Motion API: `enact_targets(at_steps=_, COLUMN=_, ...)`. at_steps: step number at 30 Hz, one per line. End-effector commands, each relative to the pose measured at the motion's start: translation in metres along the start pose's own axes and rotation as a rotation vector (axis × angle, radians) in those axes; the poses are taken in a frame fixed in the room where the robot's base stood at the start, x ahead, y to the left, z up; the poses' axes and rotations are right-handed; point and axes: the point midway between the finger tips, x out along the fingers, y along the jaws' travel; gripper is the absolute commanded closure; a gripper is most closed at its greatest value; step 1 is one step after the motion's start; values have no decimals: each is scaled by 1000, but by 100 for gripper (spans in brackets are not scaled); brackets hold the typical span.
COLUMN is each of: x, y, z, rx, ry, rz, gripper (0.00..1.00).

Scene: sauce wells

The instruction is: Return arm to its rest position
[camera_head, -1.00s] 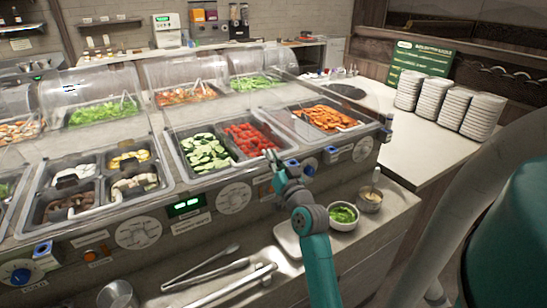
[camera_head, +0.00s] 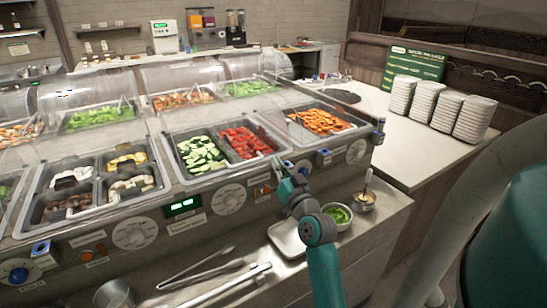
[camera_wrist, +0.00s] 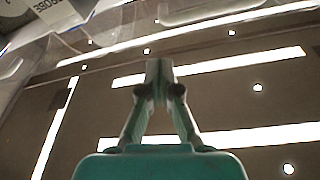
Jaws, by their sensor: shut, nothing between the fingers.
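My gripper (camera_head: 279,165) is at the front edge of the food counter in the head view, at the end of my teal and grey arm. It points up and away, just in front of the tray of red pieces (camera_head: 247,143). In the wrist view my gripper (camera_wrist: 159,68) has its fingertips together with nothing between them. Behind it there is a dark ceiling with bright light strips.
A white tray (camera_head: 283,243), a bowl of greens (camera_head: 340,216) and a small cup (camera_head: 364,200) stand on the front shelf by my arm. Tongs (camera_head: 205,270) lie to the left. Clear guards (camera_head: 215,110) cover the counter. Stacked plates (camera_head: 443,107) stand at right.

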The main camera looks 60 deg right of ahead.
Motion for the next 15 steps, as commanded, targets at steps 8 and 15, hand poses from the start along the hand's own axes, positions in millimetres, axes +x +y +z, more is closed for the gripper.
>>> enact_targets(at_steps=8, x=-36, y=5, z=17, rx=1, ry=-1, rz=1, gripper=100)
enact_targets(at_steps=15, x=-48, y=6, z=22, rx=-1, ry=1, rz=0, gripper=100)
